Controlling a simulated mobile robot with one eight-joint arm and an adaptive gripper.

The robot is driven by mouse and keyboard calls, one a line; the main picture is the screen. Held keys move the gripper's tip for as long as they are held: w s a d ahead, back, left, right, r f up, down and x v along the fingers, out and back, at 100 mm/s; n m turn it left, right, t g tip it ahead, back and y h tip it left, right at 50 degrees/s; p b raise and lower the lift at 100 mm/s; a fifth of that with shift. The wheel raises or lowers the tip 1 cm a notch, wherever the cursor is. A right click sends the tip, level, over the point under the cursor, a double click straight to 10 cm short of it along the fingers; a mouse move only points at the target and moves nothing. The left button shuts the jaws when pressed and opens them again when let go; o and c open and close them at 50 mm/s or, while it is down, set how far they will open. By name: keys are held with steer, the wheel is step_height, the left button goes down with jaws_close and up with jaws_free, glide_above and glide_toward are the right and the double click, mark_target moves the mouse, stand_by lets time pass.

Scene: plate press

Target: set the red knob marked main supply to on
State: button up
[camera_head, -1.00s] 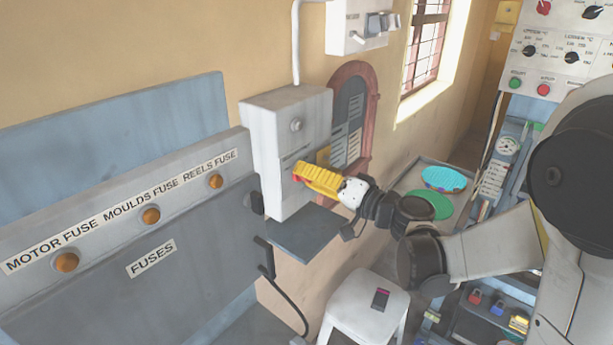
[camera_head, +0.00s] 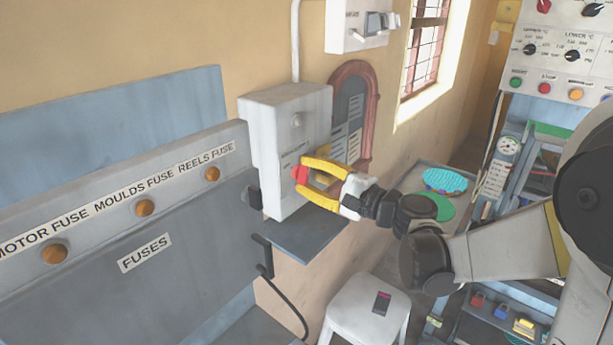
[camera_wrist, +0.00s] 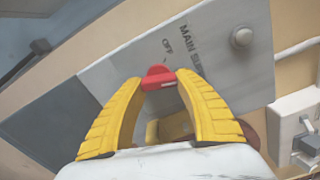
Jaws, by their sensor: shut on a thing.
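The red knob (camera_wrist: 158,77) sits on the front of the grey main supply box (camera_wrist: 110,75), which the head view also shows on the wall (camera_head: 262,150). The yellow fingers of my gripper (camera_wrist: 155,78) have their tips on either side of the knob and are shut on it. The head view shows my gripper (camera_head: 306,176) at the knob (camera_head: 300,174), low on the box front. In the wrist view the word OFF stands just above the knob and MAIN SUPPLY is partly covered by a finger. Which mark the knob points to I cannot tell.
A grey fuse panel (camera_head: 190,245) stands left of the box, and a small grey shelf (camera_head: 305,232) is below it. A white stool (camera_head: 352,305) stands on the floor. Another wall switch box (camera_head: 345,30) hangs above.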

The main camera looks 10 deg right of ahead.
steer(key=m, duration=0.5)
steer(key=shift+f+m+b, duration=0.1)
steer(key=shift+m+b, duration=0.2)
steer(key=shift+b, duration=0.05)
steer(key=shift+a, duration=0.1)
stand_by(0.4)
steer(key=o, duration=1.2)
steer(key=shift+s, duration=0.1)
steer(key=v, duration=1.2)
